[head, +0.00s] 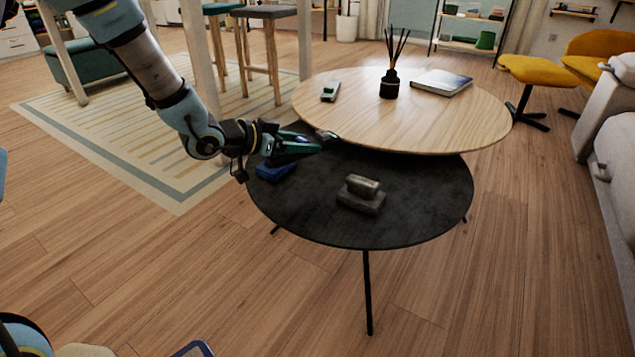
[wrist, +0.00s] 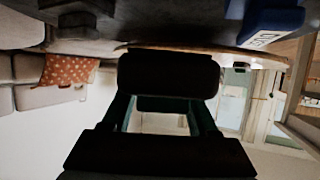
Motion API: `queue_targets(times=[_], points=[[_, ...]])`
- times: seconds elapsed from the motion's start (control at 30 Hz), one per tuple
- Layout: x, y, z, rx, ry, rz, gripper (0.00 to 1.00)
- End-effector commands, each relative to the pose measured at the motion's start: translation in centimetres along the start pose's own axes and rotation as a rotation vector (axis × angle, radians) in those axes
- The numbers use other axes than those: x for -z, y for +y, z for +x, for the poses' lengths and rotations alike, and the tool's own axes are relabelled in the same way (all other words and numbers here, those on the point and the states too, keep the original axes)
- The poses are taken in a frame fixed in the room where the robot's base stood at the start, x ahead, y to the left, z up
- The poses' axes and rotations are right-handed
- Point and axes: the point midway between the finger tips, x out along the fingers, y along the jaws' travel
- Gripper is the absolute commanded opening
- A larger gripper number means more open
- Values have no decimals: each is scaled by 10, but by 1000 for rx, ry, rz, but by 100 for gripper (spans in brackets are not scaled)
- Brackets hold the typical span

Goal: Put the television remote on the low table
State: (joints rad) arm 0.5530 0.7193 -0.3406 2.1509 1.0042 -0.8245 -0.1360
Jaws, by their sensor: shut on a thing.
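My gripper (head: 318,143) is shut on a dark object, seen in the wrist view as a black block (wrist: 170,75) across the fingers. It appears to be the television remote, though its face and buttons are hidden. In the head view the gripper is held level above the back left of the round black table (head: 420,205), by the near left edge of the higher round wooden table (head: 450,125). The held object is hard to separate from the dark tabletop there. The black table is the lower of the two.
On the black table are a blue box (head: 275,171) at the left and stacked grey blocks (head: 362,194). The wooden table carries a small green-and-white item (head: 330,91), a reed diffuser (head: 390,83) and a book (head: 442,82). The black table's right side is clear.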

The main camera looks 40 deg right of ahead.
Motion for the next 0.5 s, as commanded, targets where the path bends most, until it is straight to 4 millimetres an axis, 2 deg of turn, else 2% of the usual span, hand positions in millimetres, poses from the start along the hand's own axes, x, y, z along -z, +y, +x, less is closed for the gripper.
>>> queue_targets(times=[0.03,0.13,0.37,0.5], points=[[-14,0,6,-1,-1,-3,0],[-32,0,13,-1,-2,-3,0],[-53,0,22,1,0,-2,0],[-73,0,30,1,-1,-2,0]])
